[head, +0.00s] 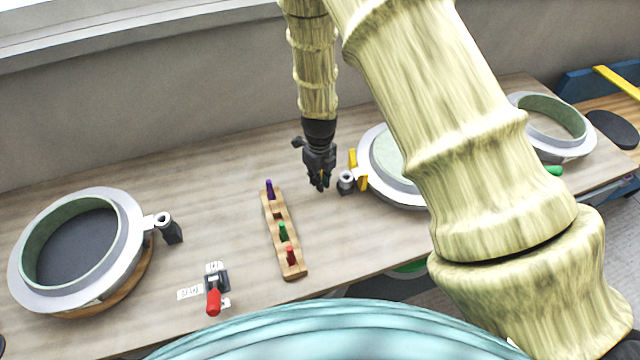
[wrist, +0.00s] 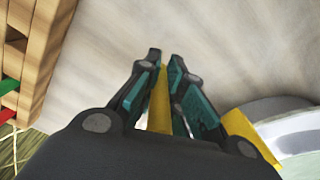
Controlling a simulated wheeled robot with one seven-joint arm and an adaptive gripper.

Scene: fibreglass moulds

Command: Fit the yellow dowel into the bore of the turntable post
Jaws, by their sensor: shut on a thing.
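My gripper (head: 320,184) points down above the table, just left of the middle ring mould. In the wrist view its fingers (wrist: 165,75) are shut on the yellow dowel (wrist: 158,100), which lies between the pads. In the head view the fingers mostly hide the dowel. A grey post with a dark bore in its top (head: 346,178) stands just right of my gripper, beside the middle mould (head: 372,150). A similar post (head: 164,221) stands at the left mould (head: 127,240). The frames do not show which is the turntable post. The dowel is apart from both bores.
A wooden rack (head: 293,268) holds purple (head: 269,188), green (head: 283,231) and red (head: 290,255) dowels. A red-handled clamp (head: 213,300) lies near the front. Yellow parts (head: 363,183) stick out by the middle mould. Another ring mould (head: 565,150) is at right. The table behind the rack is clear.

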